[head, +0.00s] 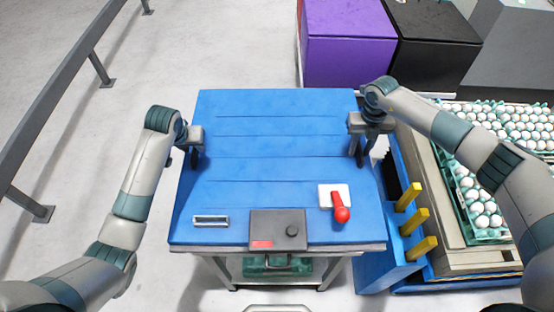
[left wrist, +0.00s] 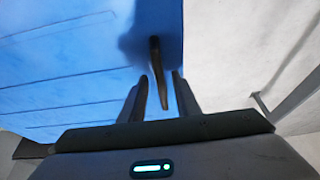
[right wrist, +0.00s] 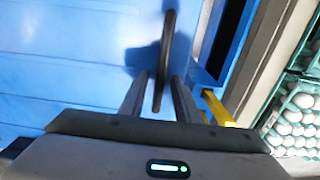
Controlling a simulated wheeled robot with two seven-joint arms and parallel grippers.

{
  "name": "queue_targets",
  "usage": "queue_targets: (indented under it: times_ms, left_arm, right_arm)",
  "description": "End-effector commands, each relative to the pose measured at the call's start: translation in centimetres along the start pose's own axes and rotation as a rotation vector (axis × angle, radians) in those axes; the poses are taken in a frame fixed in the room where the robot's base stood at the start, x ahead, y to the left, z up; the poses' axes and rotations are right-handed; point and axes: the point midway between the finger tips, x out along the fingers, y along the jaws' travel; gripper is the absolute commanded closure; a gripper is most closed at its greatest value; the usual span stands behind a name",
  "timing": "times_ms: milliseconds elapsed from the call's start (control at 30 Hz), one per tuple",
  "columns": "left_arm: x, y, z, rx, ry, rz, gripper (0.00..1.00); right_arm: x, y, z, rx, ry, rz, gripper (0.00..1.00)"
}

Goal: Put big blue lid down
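The big blue lid (head: 270,150) is a broad ribbed panel over the top of a metal stand. From this angle I cannot tell whether it is slightly raised. My left gripper (head: 194,160) is at its left edge. In the left wrist view, a dark handle (left wrist: 154,55) reaches between my left fingers (left wrist: 160,76), with gaps showing on both sides. My right gripper (head: 362,158) is at the right edge. In the right wrist view, another dark handle (right wrist: 167,45) reaches between my right fingers (right wrist: 160,77), also with gaps. Both grippers look open around the handles.
A red lever (head: 340,208), a dark box (head: 277,230) and a slot-like fitting (head: 210,221) are at the blue front. Yellow posts (head: 417,221) and trays of white eggs (head: 480,210) are at the right. Purple (head: 348,48) and black boxes (head: 434,50) stand behind.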

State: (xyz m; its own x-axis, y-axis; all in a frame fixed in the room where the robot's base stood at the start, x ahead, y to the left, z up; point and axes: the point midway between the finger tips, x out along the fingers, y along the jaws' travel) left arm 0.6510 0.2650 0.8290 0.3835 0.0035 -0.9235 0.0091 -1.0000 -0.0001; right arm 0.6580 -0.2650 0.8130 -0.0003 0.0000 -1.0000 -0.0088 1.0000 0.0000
Motion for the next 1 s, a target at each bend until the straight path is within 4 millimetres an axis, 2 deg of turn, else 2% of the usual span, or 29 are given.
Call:
queue_targets:
  times_ms: [533,700,1000]
  left_arm:
    - [-8.7,0.0,0.0,0.000,0.002,0.000,0.70]
    - [-10.0,0.0,0.0,0.000,0.001,0.001,0.70]
    - [-10.2,0.0,0.1,0.000,-0.001,0.000,0.70]
  right_arm:
    - [0.0,0.0,0.0,0.000,0.000,0.000,0.71]
    - [0.0,0.0,0.0,0.000,0.000,0.000,0.71]
    - [0.0,0.0,0.0,0.000,0.000,0.000,0.71]
